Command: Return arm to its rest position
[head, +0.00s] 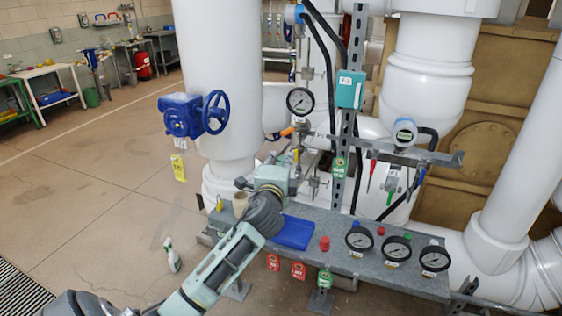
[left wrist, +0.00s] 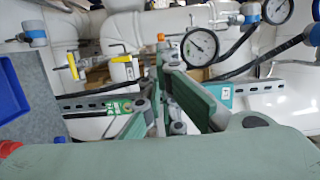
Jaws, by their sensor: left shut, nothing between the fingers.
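My left arm (head: 225,262) reaches in from the lower left of the head view. Its gripper (head: 272,174) is above the left part of the grey metal bench (head: 335,247), in front of the white pipes. In the left wrist view the green-padded fingers (left wrist: 163,70) are together with nothing held. Behind them are a round gauge (left wrist: 200,46) and pipework. In the head view the fingertips are largely hidden by the gripper body. My right gripper is not in view.
A blue tray (head: 293,233), a red button (head: 324,243) and several black gauges (head: 397,249) are on the bench. A blue valve wheel (head: 214,112) is on the large pipe to the left. A spray bottle (head: 172,256) stands on the open floor.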

